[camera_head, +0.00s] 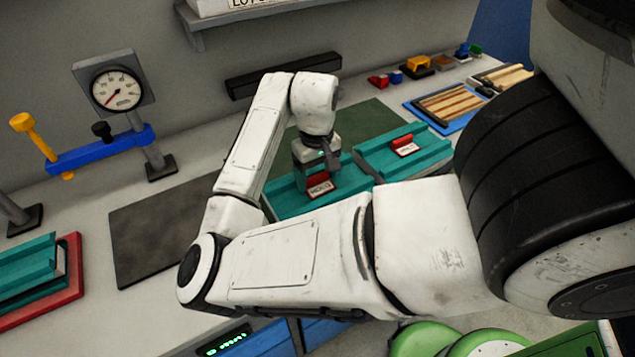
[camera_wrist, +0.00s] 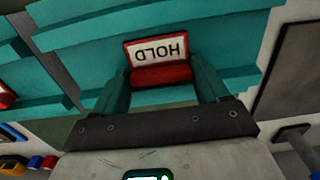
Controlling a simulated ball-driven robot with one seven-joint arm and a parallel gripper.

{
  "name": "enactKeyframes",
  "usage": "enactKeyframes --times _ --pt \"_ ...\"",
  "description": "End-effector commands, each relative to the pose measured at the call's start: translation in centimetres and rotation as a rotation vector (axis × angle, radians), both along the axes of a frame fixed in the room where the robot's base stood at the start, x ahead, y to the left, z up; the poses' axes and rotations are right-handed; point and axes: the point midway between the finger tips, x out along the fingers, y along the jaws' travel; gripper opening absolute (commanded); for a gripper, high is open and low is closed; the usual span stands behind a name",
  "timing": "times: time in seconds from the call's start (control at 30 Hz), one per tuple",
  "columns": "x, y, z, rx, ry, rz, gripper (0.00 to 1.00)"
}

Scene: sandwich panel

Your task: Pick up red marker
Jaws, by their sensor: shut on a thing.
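A red marker (camera_head: 318,190) with a white plate reading HOLD is at the near teal panel (camera_head: 286,203). It also shows in the wrist view (camera_wrist: 158,50), with its lettering upside down. My gripper (camera_head: 319,177) reaches down over it. In the wrist view its two teal fingers (camera_wrist: 161,74) are closed on the sides of the marker's red grip. I cannot tell whether the marker touches the panel or is just clear of it. A second red marker (camera_head: 404,146) with a white label sits on the other teal panel (camera_head: 437,152), apart from my gripper.
A blue tray with wooden strips (camera_head: 411,106) lies beyond the panels, with small coloured blocks (camera_head: 417,63) behind. A dial gauge (camera_head: 118,89) and a blue clamp bar (camera_head: 92,153) stand at the left. The dark mat (camera_head: 150,240) is bare. A teal piece sits on a red tray (camera_head: 74,279).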

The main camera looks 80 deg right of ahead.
Motion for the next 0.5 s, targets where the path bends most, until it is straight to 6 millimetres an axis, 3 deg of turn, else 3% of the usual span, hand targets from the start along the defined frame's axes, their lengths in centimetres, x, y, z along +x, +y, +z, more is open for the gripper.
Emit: enactKeyframes --times 0.17,0.5 --pt "0.01 0.0 0.02 0.0 0.0 0.0 0.43" --pt "0.01 -0.02 0.35 -0.001 -0.001 0.0 0.43"
